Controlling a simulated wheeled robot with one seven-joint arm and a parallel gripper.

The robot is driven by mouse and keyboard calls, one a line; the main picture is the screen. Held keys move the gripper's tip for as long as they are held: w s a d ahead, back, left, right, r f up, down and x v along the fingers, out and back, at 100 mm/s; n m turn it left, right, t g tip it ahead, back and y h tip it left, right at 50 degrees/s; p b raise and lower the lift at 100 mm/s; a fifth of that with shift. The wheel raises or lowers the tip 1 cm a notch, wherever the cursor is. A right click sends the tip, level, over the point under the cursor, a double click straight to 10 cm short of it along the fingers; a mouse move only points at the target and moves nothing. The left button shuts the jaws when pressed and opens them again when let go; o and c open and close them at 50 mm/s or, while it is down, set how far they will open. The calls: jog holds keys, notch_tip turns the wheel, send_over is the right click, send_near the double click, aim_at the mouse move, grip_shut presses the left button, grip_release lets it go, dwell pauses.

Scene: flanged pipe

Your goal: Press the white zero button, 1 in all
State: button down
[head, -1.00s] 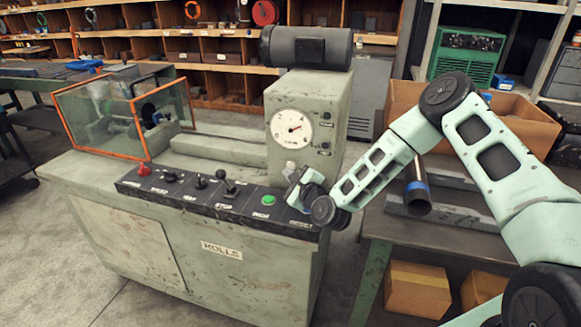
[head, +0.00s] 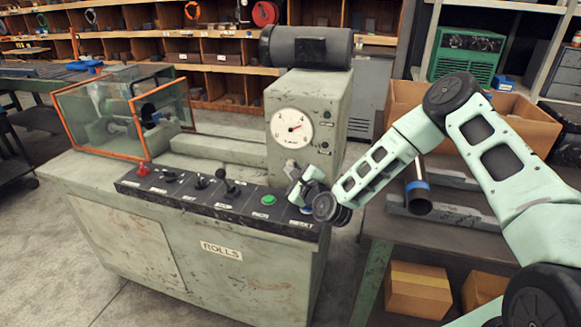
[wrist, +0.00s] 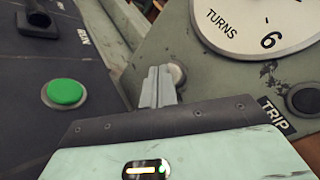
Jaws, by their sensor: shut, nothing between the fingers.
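The white button (wrist: 179,74) is a small round pale knob on the upright housing below the dial, in the wrist view. My gripper (wrist: 158,86) is shut and empty, and its fingertips overlap the button's left edge in that view. I cannot tell whether they touch it.
The dial (head: 291,128) sits above. A dark button labelled TRIP (wrist: 304,100) is to the right. A green button (wrist: 65,93) and several levers are on the sloping panel (head: 150,183). A workbench (head: 372,237) stands at the right.

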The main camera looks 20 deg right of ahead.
jog(key=shift+w+d, duration=0.2)
dwell(0.5)
jog(key=shift+s, duration=0.1)
jog(key=shift+s+a, duration=0.5)
jog(key=shift+s, duration=0.1)
jog(key=shift+s+a, duration=0.75)
jog(key=shift+s, duration=0.25)
jog(key=shift+s+a, duration=0.75)
jog(key=shift+s, duration=0.25)
